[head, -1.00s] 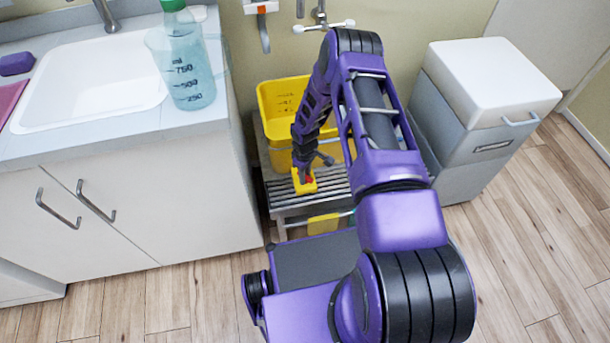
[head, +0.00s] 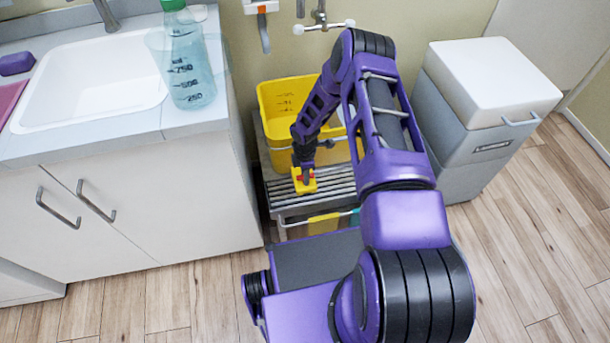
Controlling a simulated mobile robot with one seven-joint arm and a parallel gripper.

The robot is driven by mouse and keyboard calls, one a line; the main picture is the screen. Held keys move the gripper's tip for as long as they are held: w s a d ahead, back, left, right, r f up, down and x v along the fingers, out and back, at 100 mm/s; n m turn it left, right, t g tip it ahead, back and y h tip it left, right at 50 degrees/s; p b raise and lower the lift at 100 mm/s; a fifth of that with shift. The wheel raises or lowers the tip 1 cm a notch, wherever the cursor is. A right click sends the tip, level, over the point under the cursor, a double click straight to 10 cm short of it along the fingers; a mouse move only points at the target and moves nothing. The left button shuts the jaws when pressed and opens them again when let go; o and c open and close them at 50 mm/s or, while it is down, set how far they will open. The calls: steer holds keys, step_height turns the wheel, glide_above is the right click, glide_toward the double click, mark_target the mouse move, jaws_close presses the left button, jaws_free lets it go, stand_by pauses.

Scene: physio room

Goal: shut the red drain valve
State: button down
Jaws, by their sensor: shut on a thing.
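The red drain valve (head: 299,178) shows only as small bits of red at a yellow fitting (head: 306,187) low at the front of the yellow tub (head: 278,155). My gripper (head: 305,176) reaches down from above and is shut on the red valve. The fingers cover most of it, so I cannot tell its exact angle.
The tub stands on a slatted metal rack (head: 340,188). A white sink cabinet (head: 150,190) is close on the left, with a clear jug (head: 190,75) on its counter. A grey bin with a white lid (head: 490,80) stands right. Wall pipework (head: 322,25) is behind.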

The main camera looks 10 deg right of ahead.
steer(key=shift+n, duration=0.6)
steer(key=c, duration=0.7)
jaws_free()
step_height(320, 180, up, 18)
steer(key=p, duration=0.3)
steer(key=shift+f, duration=0.25)
